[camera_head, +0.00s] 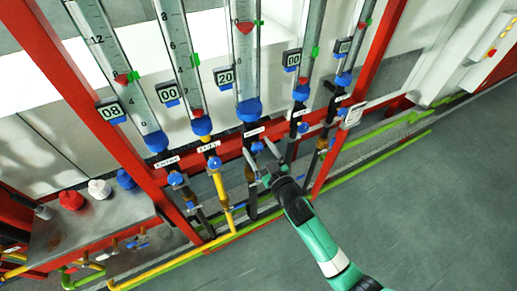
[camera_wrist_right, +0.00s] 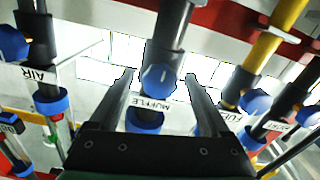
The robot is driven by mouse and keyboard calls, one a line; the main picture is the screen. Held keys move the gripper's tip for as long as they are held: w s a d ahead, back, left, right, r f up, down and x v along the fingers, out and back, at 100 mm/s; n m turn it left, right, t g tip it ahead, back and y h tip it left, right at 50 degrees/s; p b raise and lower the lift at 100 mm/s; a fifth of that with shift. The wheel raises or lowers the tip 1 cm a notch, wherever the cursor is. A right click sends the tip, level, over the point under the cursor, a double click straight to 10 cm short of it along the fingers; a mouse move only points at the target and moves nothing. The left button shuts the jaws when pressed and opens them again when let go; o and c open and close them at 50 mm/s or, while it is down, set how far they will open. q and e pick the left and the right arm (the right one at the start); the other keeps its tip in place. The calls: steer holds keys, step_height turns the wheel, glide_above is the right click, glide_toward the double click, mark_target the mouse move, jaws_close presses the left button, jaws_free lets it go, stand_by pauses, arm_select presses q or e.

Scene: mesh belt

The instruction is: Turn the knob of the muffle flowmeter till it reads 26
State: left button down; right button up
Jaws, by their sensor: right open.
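The muffle flowmeter is the middle tube (camera_head: 245,60) in the head view, with a red float near its top and a digital display (camera_head: 224,77) beside it reading 20. Its blue knob (camera_head: 257,147) is below the label. In the right wrist view, the knob (camera_wrist_right: 159,77) is above the MUFFLE label (camera_wrist_right: 152,105). My right gripper (camera_head: 257,145) is open in front of the knob. In the right wrist view, the fingers of my right gripper (camera_wrist_right: 159,75) stand apart on either side of it; I cannot tell whether they touch it. My left gripper is not in view.
Neighbouring knobs sit close on both sides: the fuel knob (camera_head: 214,162) on a yellow pipe, and the air knob (camera_head: 302,127). Red frame posts (camera_head: 100,120) flank the panel. Green and yellow pipes run low in front. The grey floor (camera_head: 430,210) at right is clear.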

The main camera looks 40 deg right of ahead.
steer(key=shift+c, duration=0.2)
jaws_close()
steer(key=shift+n, duration=0.3)
steer(key=n+p, duration=0.1)
steer(key=n, duration=0.3)
steer(key=shift+r, duration=0.1)
steer(key=n+p, duration=0.1)
steer(key=n, duration=0.4)
steer(key=shift+n+p, duration=0.3)
steer(key=shift+n, duration=0.1)
stand_by(0.4)
steer(key=shift+o, duration=0.2)
jaws_free()
